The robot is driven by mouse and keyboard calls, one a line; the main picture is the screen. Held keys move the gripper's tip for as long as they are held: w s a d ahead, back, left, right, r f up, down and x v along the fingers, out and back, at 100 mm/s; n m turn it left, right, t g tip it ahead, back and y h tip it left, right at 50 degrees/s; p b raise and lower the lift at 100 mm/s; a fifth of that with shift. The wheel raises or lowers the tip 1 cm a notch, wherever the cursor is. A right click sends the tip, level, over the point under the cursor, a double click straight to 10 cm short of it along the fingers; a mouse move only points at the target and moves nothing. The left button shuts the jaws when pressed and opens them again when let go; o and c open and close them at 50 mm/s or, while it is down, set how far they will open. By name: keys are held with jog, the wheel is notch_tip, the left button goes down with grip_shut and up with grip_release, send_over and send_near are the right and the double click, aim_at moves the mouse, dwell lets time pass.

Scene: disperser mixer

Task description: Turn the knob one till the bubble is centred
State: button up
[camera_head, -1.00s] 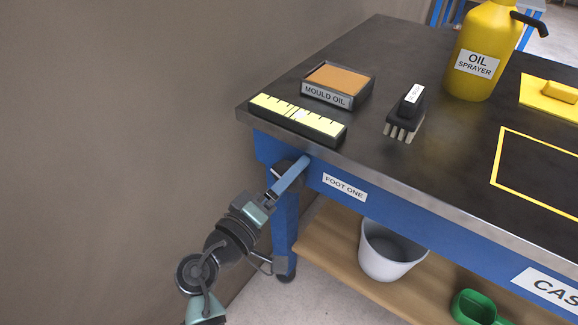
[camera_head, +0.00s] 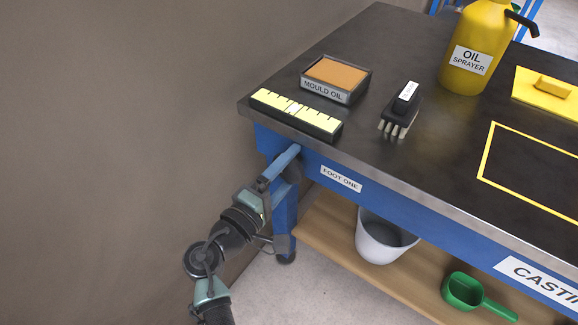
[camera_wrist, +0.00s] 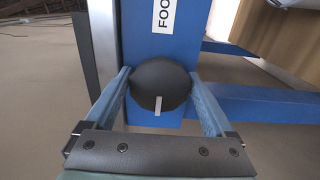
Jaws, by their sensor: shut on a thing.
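Knob one is a round black knob (camera_wrist: 160,82) with a white mark at its lower edge, under the "FOOT ONE" label (camera_head: 341,179). In the wrist view my gripper (camera_wrist: 160,92) has one blue finger on each side of the knob, shut on it. In the head view my gripper (camera_head: 292,156) is below the table's near left corner and hides most of the knob. The yellow level (camera_head: 318,117) lies on the tabletop at that corner. A pale bubble (camera_head: 293,108) shows near its middle; its exact centring is too small to tell.
A mould oil box (camera_head: 335,78), a brush (camera_head: 401,112) and a yellow oil sprayer (camera_head: 474,50) stand on the table. A grey bucket (camera_head: 383,240) and a green scoop (camera_head: 463,290) are on the lower shelf. Wall is at left.

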jog(key=shift+f, duration=0.1)
jog(key=o, duration=1.1)
jog(key=shift+s+a, duration=0.1)
jog(key=shift+a, duration=0.05)
jog(key=p+v, duration=0.2)
jog(key=v, duration=1)
jog(key=shift+s+a, duration=0.2)
jog(key=shift+s, duration=0.15)
